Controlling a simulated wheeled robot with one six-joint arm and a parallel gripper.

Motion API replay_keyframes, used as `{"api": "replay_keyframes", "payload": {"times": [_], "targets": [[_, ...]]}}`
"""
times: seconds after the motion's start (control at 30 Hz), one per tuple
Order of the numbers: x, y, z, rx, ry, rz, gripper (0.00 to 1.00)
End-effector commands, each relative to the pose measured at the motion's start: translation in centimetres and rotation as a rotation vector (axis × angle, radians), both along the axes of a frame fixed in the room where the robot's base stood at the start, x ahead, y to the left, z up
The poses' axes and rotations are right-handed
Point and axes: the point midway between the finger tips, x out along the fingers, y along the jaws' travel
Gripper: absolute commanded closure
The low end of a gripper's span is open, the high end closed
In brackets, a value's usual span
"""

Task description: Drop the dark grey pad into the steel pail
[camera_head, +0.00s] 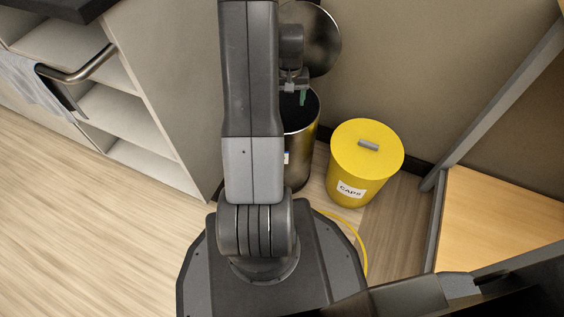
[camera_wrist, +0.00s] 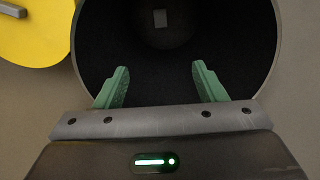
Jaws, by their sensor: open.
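The steel pail (camera_head: 303,150) stands on the floor against the back wall, partly hidden by my arm, with its round lid (camera_head: 320,40) raised. My gripper (camera_head: 300,97) is over the pail's mouth. In the wrist view its green fingers are spread with nothing between them, in front of the pail's dark inside (camera_wrist: 235,50). A small grey square (camera_wrist: 160,18), which looks like the pad, lies deep inside the pail, apart from the fingers.
A yellow bin (camera_head: 352,190) labelled CAPS, with its lid on, stands right of the pail. A yellow hose or cable (camera_head: 355,237) curves over the floor. A white shelf unit (camera_head: 125,110) is on the left, and a wooden surface (camera_head: 500,220) on the right. The left floor is clear.

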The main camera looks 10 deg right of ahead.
Motion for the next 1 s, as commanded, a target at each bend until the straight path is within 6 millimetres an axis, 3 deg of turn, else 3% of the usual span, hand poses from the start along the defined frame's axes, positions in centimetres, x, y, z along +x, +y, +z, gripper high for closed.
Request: {"api": "replay_keyframes", "payload": {"times": [0.17, 0.63, 0.8, 1.0], "targets": [[0.1, 0.0, 1.5, 0.0, -0.003, 0.0, 0.36], [0.1, 0.0, 11.6, 0.0, -0.003, 0.0, 0.36], [0.0, 0.0, 13.4, 0.0, -0.001, 0.0, 0.36], [0.0, 0.0, 13.8, 0.0, 0.0, 0.0, 0.36]]}}
